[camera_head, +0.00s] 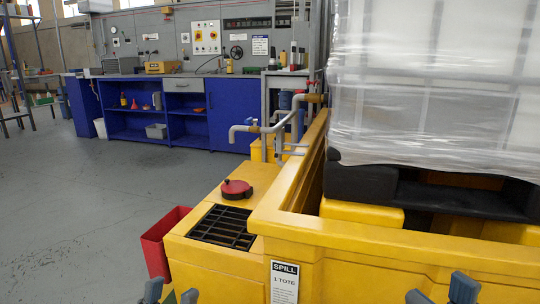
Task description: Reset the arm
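My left gripper (170,295) shows at the bottom edge, left of the "SPILL 1 TOTE" label. Its two grey fingertips stand apart with nothing seen between them. My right gripper (440,294) shows at the bottom edge on the right, in front of the yellow spill container (370,246). Its two fingertips are also apart, with nothing seen between them. The rest of both grippers and both arms is below the picture.
A wrapped white tote (430,90) stands on a black pallet (362,184) in the spill container. A black grate (222,227), red round cap (236,188) and red bin (160,243) are at left. Grey pipes (278,122) rise behind. Open floor (80,210) lies left.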

